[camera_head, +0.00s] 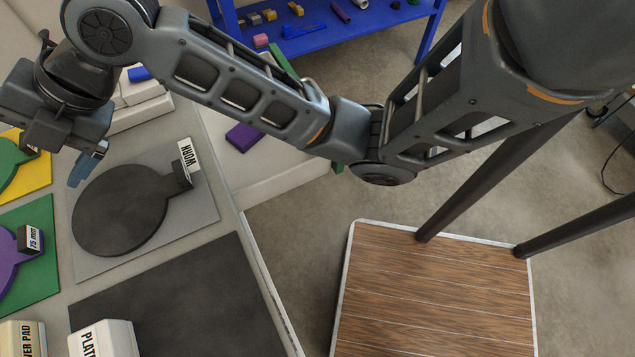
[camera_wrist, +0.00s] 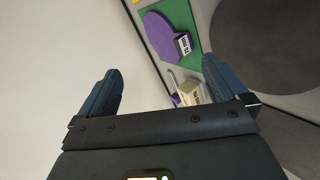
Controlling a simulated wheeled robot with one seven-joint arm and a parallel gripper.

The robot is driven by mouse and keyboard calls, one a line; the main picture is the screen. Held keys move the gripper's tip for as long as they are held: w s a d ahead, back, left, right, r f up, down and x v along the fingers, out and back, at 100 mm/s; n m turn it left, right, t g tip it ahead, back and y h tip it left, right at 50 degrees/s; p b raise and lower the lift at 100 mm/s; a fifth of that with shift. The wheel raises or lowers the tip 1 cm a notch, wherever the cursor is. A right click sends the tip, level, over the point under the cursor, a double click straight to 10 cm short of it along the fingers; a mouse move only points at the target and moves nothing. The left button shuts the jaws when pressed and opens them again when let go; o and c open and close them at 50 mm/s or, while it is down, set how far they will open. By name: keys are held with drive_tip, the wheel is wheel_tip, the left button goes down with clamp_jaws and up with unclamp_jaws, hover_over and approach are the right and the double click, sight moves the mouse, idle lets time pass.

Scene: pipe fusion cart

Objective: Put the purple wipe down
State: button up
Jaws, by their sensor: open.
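A flat purple piece (camera_head: 243,136), perhaps the purple wipe, lies on a pale surface beyond my arm in the head view. My gripper (camera_head: 86,168) is at the upper left of the head view, over the cart top beside the grey disc, well left of that purple piece. In the wrist view its two blue fingers (camera_wrist: 162,85) stand wide apart with nothing held between them. A small purple bit (camera_wrist: 175,99) shows beside a cream labelled block (camera_wrist: 192,93) in the wrist view; I cannot tell what it is.
A dark disc plate labelled WORN (camera_head: 120,212) lies on a grey board. A purple disc (camera_wrist: 163,38) marked 75 mm lies on a green board. A blue shelf (camera_head: 330,35) holds small items. A wooden platform (camera_head: 435,300) stands right.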

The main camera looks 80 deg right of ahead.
drive_tip(key=a+r+m+t, duration=0.3)
drive_tip(key=a+m+t, duration=0.2)
drive_tip(key=a+m, duration=0.3)
drive_tip(key=s+d+f+m+h, duration=0.1)
drive_tip(key=s+f+m+h, duration=0.1)
drive_tip(key=s+f+m, duration=0.1)
drive_tip(key=s+d+f+m+t+h, duration=0.1)
drive_tip(key=s+f+m+h, duration=0.1)
drive_tip(key=s+m, duration=0.4)
drive_tip(key=s+d+f+m+h, duration=0.1)
drive_tip(key=s+f+m, duration=0.3)
drive_tip(key=s, duration=0.4)
drive_tip(key=shift+s+d+f+m+h, duration=0.15)
drive_tip(key=shift+d+f+m+h, duration=0.25)
drive_tip(key=shift+m, duration=0.1)
drive_tip(key=shift+m+h, duration=0.5)
drive_tip(key=shift+m, duration=0.2)
drive_tip(key=s, duration=0.2)
drive_tip(key=s+d+f, duration=0.1)
drive_tip(key=s, duration=0.2)
drive_tip(key=s+d, duration=0.1)
drive_tip(key=s, duration=0.1)
drive_tip(key=shift+s+d+f, duration=0.15)
drive_tip(key=shift+f, duration=0.25)
drive_tip(key=s+d+r, duration=0.2)
drive_tip(key=s+d, duration=0.5)
drive_tip(key=s, duration=0.6)
drive_tip(key=shift+r+n, duration=0.15)
drive_tip(key=shift+n, duration=0.15)
